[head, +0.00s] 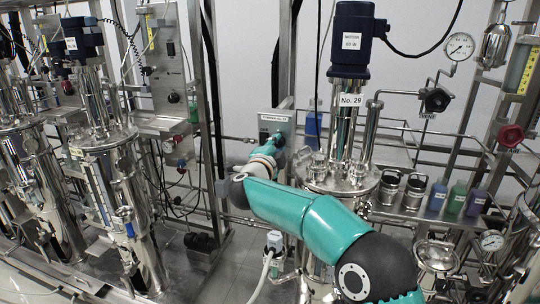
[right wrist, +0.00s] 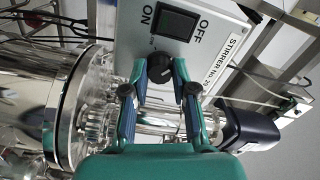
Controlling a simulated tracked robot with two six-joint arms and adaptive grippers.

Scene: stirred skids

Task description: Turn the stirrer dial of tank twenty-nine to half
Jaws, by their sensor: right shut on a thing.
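Tank twenty-nine (head: 340,178) is a steel vessel with a dark blue motor (head: 350,40) above it and a "No. 29" label (head: 350,100). Left of it is a grey stirrer box (head: 275,121), partly hidden by my right gripper (head: 279,141). In the right wrist view the box (right wrist: 215,55) reads "STIRRER No. 29" and appears turned on its side. Its black dial (right wrist: 160,69) sits between the blue fingertips of my right gripper (right wrist: 160,72), which is shut on it. The dial's exact setting is too small to read. My left gripper is out of view.
A dark ON/OFF switch (right wrist: 175,23) is close to the dial on the same box. Steel pipes and glassware crowd the space below it. Coloured bottles (head: 456,198) stand on a shelf at right. Another tank (head: 105,160) stands at left.

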